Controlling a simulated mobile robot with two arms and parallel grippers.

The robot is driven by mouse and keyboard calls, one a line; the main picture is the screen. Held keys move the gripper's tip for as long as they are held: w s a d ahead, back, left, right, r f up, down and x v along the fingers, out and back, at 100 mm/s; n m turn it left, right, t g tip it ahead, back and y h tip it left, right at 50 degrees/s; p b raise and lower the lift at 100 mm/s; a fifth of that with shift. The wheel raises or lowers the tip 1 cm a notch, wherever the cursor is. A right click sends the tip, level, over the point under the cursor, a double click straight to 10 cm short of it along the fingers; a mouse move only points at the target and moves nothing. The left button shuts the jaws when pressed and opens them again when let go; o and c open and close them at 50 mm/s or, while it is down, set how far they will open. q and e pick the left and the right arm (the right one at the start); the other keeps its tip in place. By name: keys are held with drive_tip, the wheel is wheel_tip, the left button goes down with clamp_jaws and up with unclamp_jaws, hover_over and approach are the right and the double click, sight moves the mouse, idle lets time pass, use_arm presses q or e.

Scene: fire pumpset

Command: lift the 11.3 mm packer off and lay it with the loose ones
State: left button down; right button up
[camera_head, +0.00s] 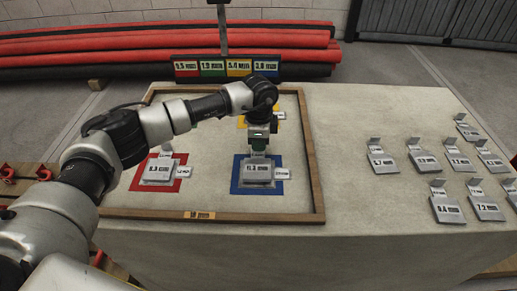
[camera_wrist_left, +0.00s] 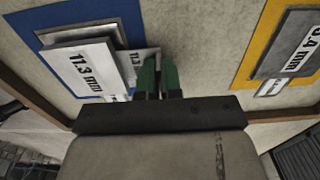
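The 11.3 mm packer (camera_head: 256,185), a grey plate with a white label and a small upright tab, sits on the blue square (camera_head: 237,181). It also shows in the left wrist view (camera_wrist_left: 88,66), with its tab beside the fingertips. My left gripper (camera_head: 258,150) points down at the tab. In the left wrist view its green fingers (camera_wrist_left: 159,76) are close together at the tab's edge; whether they grip it is unclear. The loose packers, such as the 7.2 mm one (camera_head: 486,208), lie on the right of the table. My right gripper is not in view.
A wooden frame (camera_head: 318,170) borders the coloured squares. A red square (camera_head: 137,184) holds another packer (camera_head: 158,172); the yellow square (camera_wrist_left: 262,35) bears one too. A label board (camera_head: 226,66) stands behind. Bare table (camera_head: 350,190) separates the frame from the loose packers.

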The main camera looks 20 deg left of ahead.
use_arm(q)
drive_tip(key=r, duration=0.4)
drive_tip(key=shift+d, duration=0.4)
drive_tip(key=s+d+r, duration=0.1)
drive_tip(key=d+r, duration=0.5)
drive_tip(key=d, duration=0.4)
drive_tip(key=shift+d+r, duration=0.15)
drive_tip(key=shift+d, duration=0.25)
